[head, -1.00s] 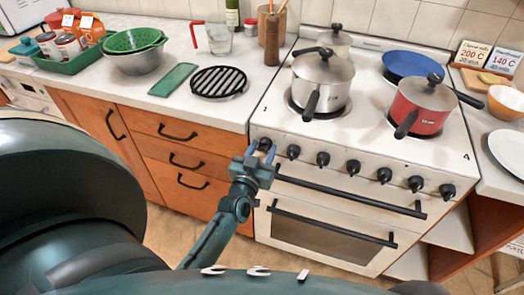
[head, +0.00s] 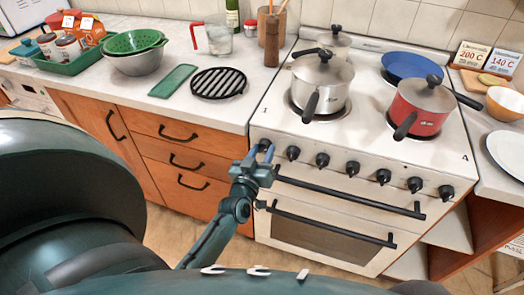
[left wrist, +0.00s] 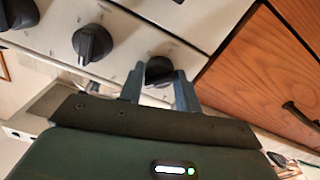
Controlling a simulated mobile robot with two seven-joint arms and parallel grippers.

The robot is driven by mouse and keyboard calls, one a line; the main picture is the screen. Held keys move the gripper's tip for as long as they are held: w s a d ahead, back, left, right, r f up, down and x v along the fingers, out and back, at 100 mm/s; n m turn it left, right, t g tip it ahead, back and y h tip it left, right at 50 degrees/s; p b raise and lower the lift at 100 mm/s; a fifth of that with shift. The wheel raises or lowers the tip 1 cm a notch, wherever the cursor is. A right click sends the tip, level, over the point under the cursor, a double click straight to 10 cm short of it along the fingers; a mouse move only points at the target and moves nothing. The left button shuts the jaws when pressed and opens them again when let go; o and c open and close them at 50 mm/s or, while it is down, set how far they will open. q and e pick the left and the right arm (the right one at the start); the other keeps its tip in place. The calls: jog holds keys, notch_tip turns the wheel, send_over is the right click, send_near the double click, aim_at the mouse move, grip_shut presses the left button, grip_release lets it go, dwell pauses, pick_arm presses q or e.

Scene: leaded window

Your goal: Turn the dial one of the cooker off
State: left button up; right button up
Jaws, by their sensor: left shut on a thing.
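The white cooker (head: 310,230) has a row of black dials along its front edge. Dial one, the leftmost, is mostly hidden by my left gripper (head: 262,152) in the head view. In the left wrist view, dial one (left wrist: 159,69) shows dark between the two fingers of my left gripper (left wrist: 159,85). The fingers are shut on it from both sides. The dial's exact pointer direction is hard to tell. My right gripper is in neither view.
The neighbouring dial (head: 292,153) is close on the right, with the oven handle (head: 350,193) below. A steel pot (head: 322,82) and a red pot (head: 421,108) stand on the hob, handles toward the front. Wooden drawers (head: 185,160) are left of the cooker.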

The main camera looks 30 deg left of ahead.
pick_arm(q)
jog(key=n, duration=0.4)
jog(key=shift+n, duration=0.3)
jog(key=n, duration=0.4)
jog(key=shift+n, duration=0.4)
jog(key=o, duration=1)
jog(key=shift+c, duration=0.2)
jog(key=v, duration=1.3)
jog(key=shift+b, duration=0.4)
jog(key=shift+s, duration=0.1)
